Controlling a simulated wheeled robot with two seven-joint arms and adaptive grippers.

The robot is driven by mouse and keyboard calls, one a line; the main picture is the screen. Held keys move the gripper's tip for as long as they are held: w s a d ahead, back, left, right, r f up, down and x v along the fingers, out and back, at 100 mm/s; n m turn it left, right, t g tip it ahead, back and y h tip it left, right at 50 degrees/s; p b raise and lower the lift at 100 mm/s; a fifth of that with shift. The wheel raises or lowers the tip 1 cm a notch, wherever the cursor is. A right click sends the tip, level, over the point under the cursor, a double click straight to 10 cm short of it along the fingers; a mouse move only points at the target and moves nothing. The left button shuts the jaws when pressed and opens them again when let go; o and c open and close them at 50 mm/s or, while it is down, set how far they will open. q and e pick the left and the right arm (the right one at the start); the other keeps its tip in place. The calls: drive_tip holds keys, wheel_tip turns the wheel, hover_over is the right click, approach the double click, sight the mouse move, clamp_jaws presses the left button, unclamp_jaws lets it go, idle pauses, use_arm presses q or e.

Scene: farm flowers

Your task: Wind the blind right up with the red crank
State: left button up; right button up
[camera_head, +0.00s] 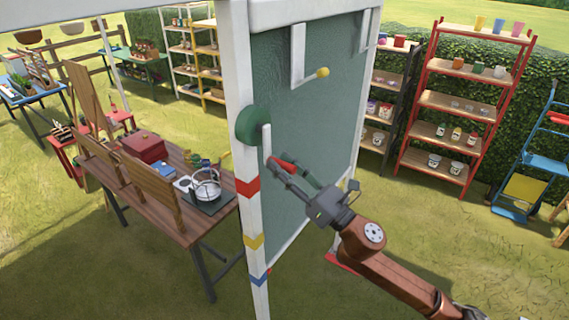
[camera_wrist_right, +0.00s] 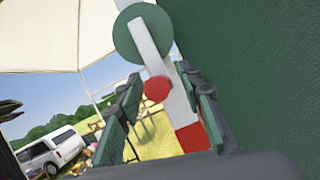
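The red crank handle (camera_head: 283,163) sticks out from a white crank arm (camera_head: 266,142), which hangs down from a green drum (camera_head: 252,125) on the white post. The green blind (camera_head: 310,125) is spread down across most of the frame beside it. My right gripper (camera_head: 290,172) is at the handle, with its fingers apart on either side of it. In the right wrist view, the red handle end (camera_wrist_right: 157,89) shows between the two fingers with a visible gap to each; contact cannot be seen. My left gripper is not in view.
The white post (camera_head: 238,80) carries red, yellow and blue bands. A white bracket with a yellow ball (camera_head: 322,72) stands out in front of the blind. A wooden table (camera_head: 190,225) with a pan is left of the post; a red shelf (camera_head: 455,105) stands right. Grass below is open.

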clamp_jaws()
idle(0.4)
